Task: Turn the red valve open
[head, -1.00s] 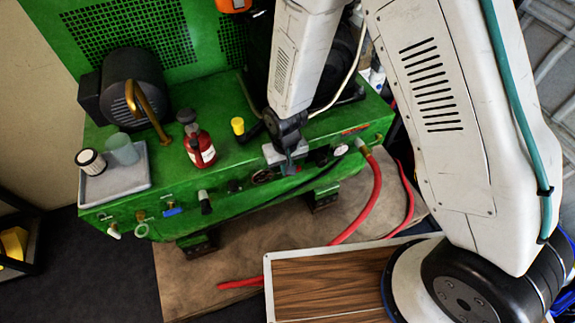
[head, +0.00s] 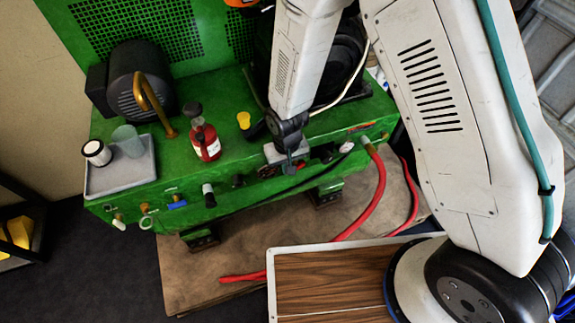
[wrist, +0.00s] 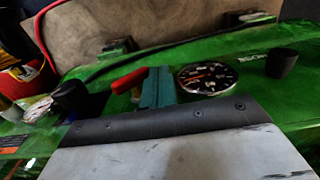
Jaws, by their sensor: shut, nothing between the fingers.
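The red valve handle (wrist: 130,80) shows in the wrist view on the green machine's front panel, just left of my gripper's teal fingers (wrist: 158,88). The fingers are together with nothing between them. They stand close beside the handle's right end; I cannot tell whether they touch it. In the head view my gripper (head: 291,166) is down at the machine's front edge, with a small bit of the red handle (head: 301,166) showing at its right. The valve's body is mostly hidden behind my gripper.
A round dial gauge (wrist: 205,77) sits right of the fingers, with a black knob (wrist: 283,63) further right. Another black knob (wrist: 70,97) is to the left. A grey tray (head: 120,180), a red bottle (head: 205,142) and a red hose (head: 372,205) are around the machine.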

